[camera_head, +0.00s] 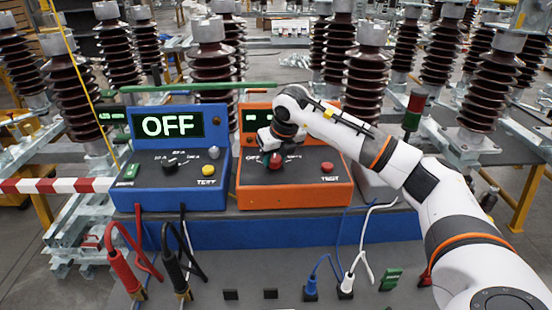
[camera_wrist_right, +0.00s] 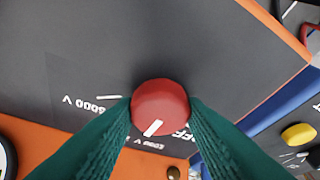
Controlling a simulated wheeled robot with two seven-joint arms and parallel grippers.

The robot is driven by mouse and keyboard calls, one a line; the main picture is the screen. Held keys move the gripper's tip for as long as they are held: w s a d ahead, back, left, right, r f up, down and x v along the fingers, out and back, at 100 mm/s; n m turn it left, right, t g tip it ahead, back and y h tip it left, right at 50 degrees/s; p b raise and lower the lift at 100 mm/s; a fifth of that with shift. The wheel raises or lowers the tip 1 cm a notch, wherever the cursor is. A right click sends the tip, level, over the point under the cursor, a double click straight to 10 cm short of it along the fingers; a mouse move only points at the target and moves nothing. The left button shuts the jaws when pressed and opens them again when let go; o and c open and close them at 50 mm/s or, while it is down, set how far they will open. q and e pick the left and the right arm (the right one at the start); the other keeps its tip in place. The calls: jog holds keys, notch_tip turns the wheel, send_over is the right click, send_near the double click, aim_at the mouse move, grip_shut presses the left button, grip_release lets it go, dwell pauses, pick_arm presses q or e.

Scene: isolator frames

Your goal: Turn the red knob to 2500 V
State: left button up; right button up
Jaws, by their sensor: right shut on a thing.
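The red knob (camera_head: 275,161) sits on the dark sloping panel of the orange tester (camera_head: 292,196). My right gripper (camera_head: 273,148) comes down on it from above. In the right wrist view the red knob (camera_wrist_right: 160,102) is between two dark green fingers, which are shut on its sides. Its white pointer mark slants down and left in that view, near the partly covered OFF label (camera_wrist_right: 183,133). Voltage labels lie left of and below the knob, partly hidden by the fingers. The orange tester's screen (camera_head: 256,119) is mostly hidden behind my arm. My left gripper is not in view.
A blue tester (camera_head: 172,195) with a large OFF screen stands to the left, with a black knob (camera_head: 171,163) and yellow button. A red button (camera_head: 327,167) is right of the red knob. Cables and red and black clamps lie in front. Ribbed insulators stand behind.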

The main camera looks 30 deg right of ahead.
jog(key=shift+r+m+h+b, duration=0.1)
jog(key=shift+m+h+b, duration=0.35)
jog(key=shift+m, duration=0.85)
jog(key=shift+w+m, duration=0.1)
jog(key=shift+m, duration=0.2)
jog(key=o, duration=1)
jog(key=b+v, duration=0.2)
jog(key=v, duration=1)
jog(key=shift+a, duration=0.25)
